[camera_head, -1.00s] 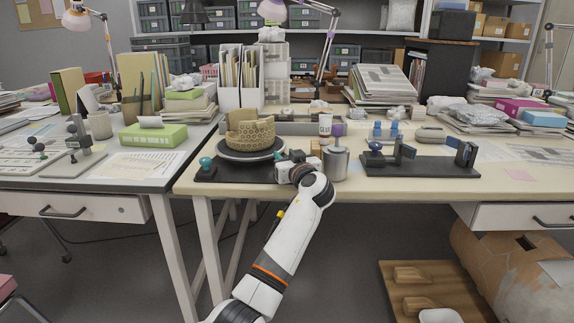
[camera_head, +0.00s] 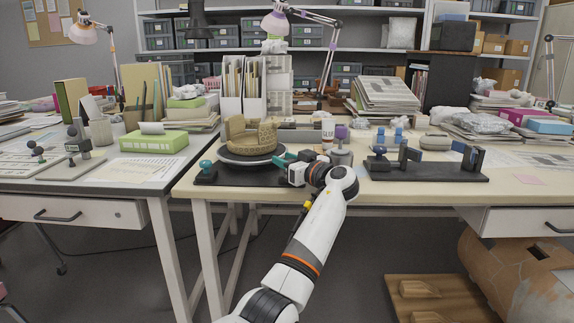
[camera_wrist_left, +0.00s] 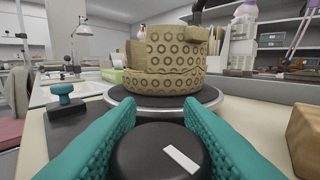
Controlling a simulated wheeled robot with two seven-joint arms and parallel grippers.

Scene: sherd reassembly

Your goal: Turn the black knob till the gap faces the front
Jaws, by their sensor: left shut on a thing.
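A tan patterned pot (camera_head: 254,136) with a broken, uneven rim stands on a dark round turntable (camera_head: 240,161). The pot (camera_wrist_left: 165,62) also shows in the left wrist view, with a tall wall towards me, above the turntable (camera_wrist_left: 206,97). The black knob (camera_wrist_left: 140,152) bears a white mark and sits between the teal fingers of my left gripper (camera_head: 281,160), which is shut on it. In the head view the gripper hides the knob. My right gripper is not in view.
A teal-topped handle (camera_head: 206,166) stands at the left of the turntable's base. A black fixture (camera_head: 425,168) lies further right. Shelves and paper stacks fill the back.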

